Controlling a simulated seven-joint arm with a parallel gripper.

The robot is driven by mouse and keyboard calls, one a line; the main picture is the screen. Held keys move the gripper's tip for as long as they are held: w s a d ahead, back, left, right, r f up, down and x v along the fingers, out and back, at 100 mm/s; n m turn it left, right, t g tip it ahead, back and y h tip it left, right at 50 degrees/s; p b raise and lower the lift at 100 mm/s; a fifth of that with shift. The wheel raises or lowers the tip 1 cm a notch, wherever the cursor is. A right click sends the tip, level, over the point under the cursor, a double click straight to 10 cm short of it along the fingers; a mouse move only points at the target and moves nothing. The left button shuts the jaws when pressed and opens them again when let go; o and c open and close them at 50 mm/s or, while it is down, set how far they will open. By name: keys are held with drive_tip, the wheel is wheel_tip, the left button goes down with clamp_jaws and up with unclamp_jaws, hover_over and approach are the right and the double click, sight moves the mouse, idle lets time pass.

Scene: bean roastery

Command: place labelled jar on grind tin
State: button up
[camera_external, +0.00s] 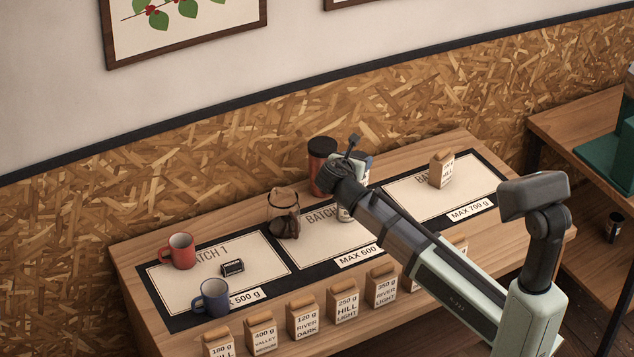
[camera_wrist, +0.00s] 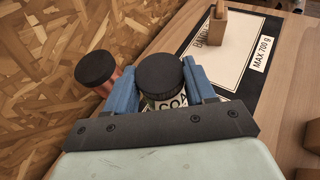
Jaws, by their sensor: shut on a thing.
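The labelled jar (camera_wrist: 166,82) has a round black lid and a white label with dark letters, partly covered. In the wrist view my gripper (camera_wrist: 163,88) is shut around it, one blue finger on each side. A red cylinder with a black lid (camera_wrist: 98,72), perhaps the grind tin, stands to the left of the jar, apart from it. My arm also hides most of the gripper there.
A paper bag (camera_external: 441,170) stands on the right mat section. A glass vessel with a dark base (camera_external: 284,213) is left of my wrist. A red mug (camera_external: 178,251), a blue mug (camera_external: 212,297) and a small black object (camera_external: 232,267) are on the left section. Several bags line the front edge.

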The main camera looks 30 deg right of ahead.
drive_tip(key=w+a+r+m+g+h, duration=0.1)
drive_tip(key=w+a+r+m, duration=0.1)
drive_tip(key=w+r, duration=0.3)
drive_tip(key=shift+s+d+f+m+g+h, duration=0.1)
drive_tip(key=shift+s+f+m+g+h, duration=0.2)
drive_tip(key=shift+f, duration=1.65)
drive_tip(key=shift+s+d+f+m+g+y, duration=0.1)
drive_tip(key=shift+f+g, duration=0.25)
drive_tip(key=shift+f, duration=1.55)
drive_tip(key=shift+s+d+f+m+g+h, duration=0.1)
drive_tip(key=shift+s+f+g+h, duration=0.2)
drive_tip(key=shift+f, duration=1.65)
drive_tip(key=shift+w, duration=0.15)
drive_tip(key=o, duration=1.4)
drive_tip(key=shift+f, duration=0.1)
drive_tip(key=v, duration=1.2)
drive_tip(key=shift+r, duration=0.3)
